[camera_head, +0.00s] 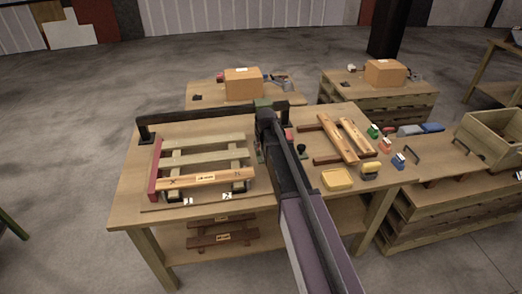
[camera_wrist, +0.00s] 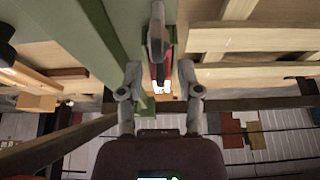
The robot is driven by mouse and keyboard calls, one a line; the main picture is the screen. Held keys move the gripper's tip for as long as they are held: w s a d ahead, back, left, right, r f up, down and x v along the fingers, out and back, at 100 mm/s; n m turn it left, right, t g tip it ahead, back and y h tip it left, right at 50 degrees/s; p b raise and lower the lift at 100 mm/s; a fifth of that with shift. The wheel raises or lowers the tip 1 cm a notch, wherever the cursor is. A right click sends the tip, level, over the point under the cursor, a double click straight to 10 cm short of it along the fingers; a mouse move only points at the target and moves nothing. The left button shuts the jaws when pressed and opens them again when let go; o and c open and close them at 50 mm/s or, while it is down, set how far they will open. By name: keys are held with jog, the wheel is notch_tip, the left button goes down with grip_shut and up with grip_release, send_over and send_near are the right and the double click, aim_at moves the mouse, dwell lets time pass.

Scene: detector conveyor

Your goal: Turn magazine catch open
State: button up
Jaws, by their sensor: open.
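My gripper (camera_wrist: 158,75) is open in the wrist view, its two fingers apart. Between and beyond them is a grey lever-like part (camera_wrist: 157,35) with a red piece beneath it, which looks like the catch. I cannot tell whether the fingers touch it. A green beam (camera_wrist: 95,30) runs beside it on the left. In the head view, the magazine looks to be the slatted wooden rack (camera_head: 205,155) with a red side, on the left of the table. My arm reaches to the rack's right and hides the gripper's tips and the catch there.
A dark rail (camera_head: 200,111) runs along the table's back edge. Right of my arm lie wooden bars (camera_head: 340,138), a yellow tray (camera_head: 337,179) and several small coloured blocks. A wooden crate (camera_head: 490,135) stands on the right bench. Boxes (camera_head: 243,82) stand on tables behind.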

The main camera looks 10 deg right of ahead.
jog(key=shift+w+f+b, duration=0.2)
jog(key=shift+f+b, duration=0.1)
jog(key=shift+f, duration=0.15)
grip_shut()
